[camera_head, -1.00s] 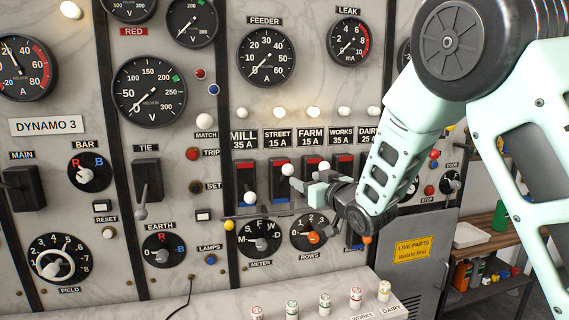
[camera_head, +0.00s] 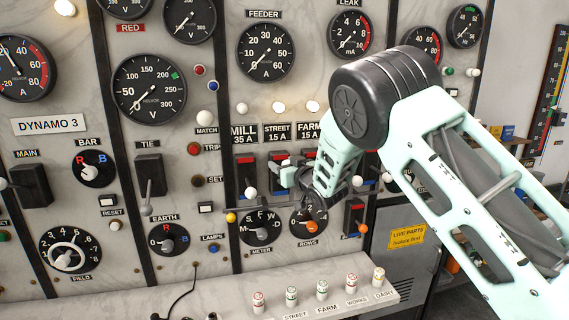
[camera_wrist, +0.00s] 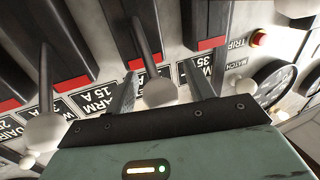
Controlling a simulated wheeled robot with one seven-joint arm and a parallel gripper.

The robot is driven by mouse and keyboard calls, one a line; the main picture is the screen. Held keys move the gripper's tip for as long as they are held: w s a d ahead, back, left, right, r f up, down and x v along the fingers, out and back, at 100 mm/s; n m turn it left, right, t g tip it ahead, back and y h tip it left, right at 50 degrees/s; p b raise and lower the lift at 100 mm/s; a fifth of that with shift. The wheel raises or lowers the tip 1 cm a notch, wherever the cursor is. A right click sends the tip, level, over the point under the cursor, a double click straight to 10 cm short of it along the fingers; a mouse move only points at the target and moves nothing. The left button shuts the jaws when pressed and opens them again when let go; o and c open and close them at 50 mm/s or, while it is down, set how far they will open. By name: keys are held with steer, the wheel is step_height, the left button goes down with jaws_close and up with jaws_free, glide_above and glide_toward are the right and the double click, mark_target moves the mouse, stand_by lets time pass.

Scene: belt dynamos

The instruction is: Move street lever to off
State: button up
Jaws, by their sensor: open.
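The red upper part of that switch shows. The lamp above the street label is lit.
The mill lever's white knob (camera_head: 250,191) hangs just left of my gripper. Another lever's white knob (camera_wrist: 45,132) is close by on the wrist view's left. My arm covers the farm switch's lower part. A ledge with several small labelled plugs (camera_head: 322,288) juts out below.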

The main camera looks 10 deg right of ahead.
jaws_close()
steer(key=shift+f, duration=0.1)
